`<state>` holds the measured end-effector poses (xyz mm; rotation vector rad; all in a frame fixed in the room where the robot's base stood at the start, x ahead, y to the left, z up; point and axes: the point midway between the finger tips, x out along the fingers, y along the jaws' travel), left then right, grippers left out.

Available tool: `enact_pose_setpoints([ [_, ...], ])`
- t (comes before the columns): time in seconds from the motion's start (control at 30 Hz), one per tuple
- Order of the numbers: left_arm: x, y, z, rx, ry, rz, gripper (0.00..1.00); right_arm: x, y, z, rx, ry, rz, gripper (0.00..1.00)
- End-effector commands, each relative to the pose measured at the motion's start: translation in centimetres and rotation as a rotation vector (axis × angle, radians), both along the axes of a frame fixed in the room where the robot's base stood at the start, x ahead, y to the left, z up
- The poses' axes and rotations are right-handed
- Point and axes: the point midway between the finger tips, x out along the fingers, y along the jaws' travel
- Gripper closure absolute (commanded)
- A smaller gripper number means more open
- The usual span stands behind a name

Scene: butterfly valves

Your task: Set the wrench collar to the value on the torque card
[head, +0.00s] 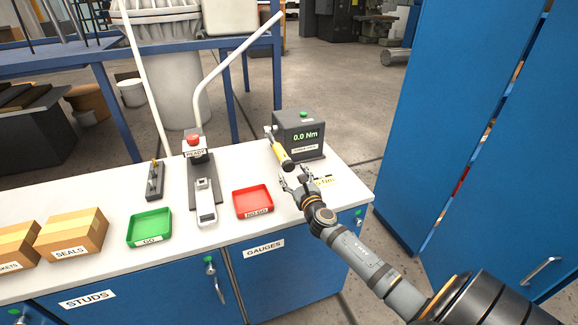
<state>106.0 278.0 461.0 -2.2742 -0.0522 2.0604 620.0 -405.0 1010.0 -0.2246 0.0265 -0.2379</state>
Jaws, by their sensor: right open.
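A torque wrench with a yellow band (280,152) and a dark end stands tilted beside the grey tester box (299,134), whose screen reads 0.0 Nm. Any scale on the wrench collar is too small to read. My right gripper (288,180) is open and empty, just in front of the wrench's dark end, apart from it as far as I can tell. A white and yellow card (325,181) lies on the bench to the right of the gripper, partly hidden; its value is not readable. My left gripper is not in view.
A red NO-GO tray (253,201) and a green GO tray (150,228) sit on the white bench. Between them stands a device with a red button (193,140) and a long white lever. Cardboard boxes (70,233) stand left. Blue cabinets (470,130) rise at right.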

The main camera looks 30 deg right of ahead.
Motion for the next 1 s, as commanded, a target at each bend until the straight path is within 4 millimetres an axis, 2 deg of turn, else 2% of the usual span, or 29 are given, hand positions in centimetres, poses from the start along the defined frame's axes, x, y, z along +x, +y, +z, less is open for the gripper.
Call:
enact_pose_setpoints([
  [0.1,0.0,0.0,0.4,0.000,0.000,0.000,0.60,2.3,-0.5,0.1,0.003,-0.001,-0.002,0.36],
  [0.2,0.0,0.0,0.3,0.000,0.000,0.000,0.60,3.5,-0.9,0.0,0.003,-0.001,-0.002,0.36],
  [0.33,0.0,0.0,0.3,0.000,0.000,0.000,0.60,4.2,-1.0,0.0,0.001,0.000,-0.001,0.36],
  [0.57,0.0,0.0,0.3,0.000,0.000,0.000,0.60,4.3,-1.0,-0.1,0.001,0.001,0.000,0.36],
  [1.0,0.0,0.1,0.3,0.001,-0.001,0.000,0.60,4.3,-1.1,-0.1,0.002,0.000,0.000,0.91],
])
